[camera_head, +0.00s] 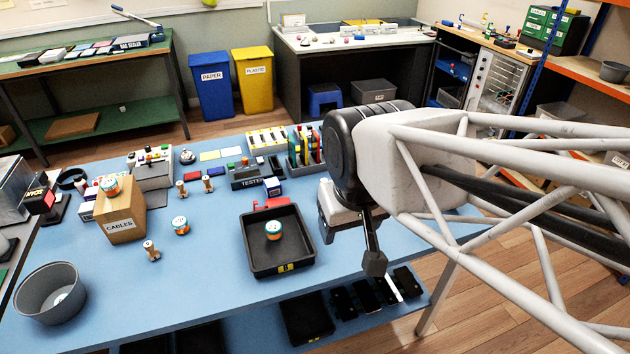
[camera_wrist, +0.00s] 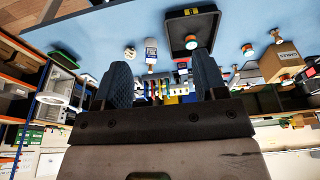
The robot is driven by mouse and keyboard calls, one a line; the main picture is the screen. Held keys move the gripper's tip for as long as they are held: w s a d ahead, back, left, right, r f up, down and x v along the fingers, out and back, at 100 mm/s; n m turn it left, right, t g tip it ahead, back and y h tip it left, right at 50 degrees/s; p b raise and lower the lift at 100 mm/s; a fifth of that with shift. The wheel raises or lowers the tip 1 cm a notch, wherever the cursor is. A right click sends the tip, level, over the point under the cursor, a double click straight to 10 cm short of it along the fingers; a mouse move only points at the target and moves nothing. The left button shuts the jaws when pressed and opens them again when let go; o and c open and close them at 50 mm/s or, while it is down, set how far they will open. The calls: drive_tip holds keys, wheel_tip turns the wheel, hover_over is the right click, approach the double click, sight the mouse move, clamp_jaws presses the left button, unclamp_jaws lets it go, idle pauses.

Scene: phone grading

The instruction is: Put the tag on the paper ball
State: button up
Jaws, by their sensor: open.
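My gripper (camera_head: 373,262) hangs to the right of the black tray (camera_head: 251,262) in the head view, over the right part of the blue table. In the wrist view my gripper (camera_wrist: 163,72) has its two dark fingers wide apart, with nothing held between them. A small whitish lump (camera_wrist: 130,52) sits on the table left of the tray in the wrist view. It may be the paper ball, but it is too small to be sure. In the head view my arm hides that area. I cannot make out the tag for certain.
A roll (camera_head: 273,230) lies in the tray. A grey bowl (camera_head: 22,298), a CABLES box (camera_head: 121,226) and wooden pegs stand to the left. A tester (camera_head: 246,182) and colored racks stand behind. The blue table (camera_head: 190,290) is clear at the front middle.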

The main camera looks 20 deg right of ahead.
drive_tip(key=shift+c, duration=1.4)
drive_tip(key=w+a+f+n+g+h, duration=0.15)
drive_tip(key=w+n, duration=0.25)
drive_tip(key=w, duration=0.7)
drive_tip(key=w+a+f+n, duration=0.25)
drive_tip(key=w+n, duration=0.25)
drive_tip(key=w, duration=0.7)
drive_tip(key=w+a+f+n+h, duration=0.1)
drive_tip(key=w+a+f+n, duration=0.2)
drive_tip(key=w+f, duration=0.3)
drive_tip(key=w+a+f+n, duration=0.3)
drive_tip(key=w+f, duration=0.3)
drive_tip(key=w, duration=0.1)
drive_tip(key=w+a+f+n+g+h, duration=0.1)
drive_tip(key=w+a+f+n, duration=0.2)
drive_tip(key=w+f, duration=0.3)
drive_tip(key=shift+w+a+f+h, duration=0.25)
drive_tip(key=shift+w+f+h, duration=0.1)
drive_tip(key=shift+w+f, duration=0.1)
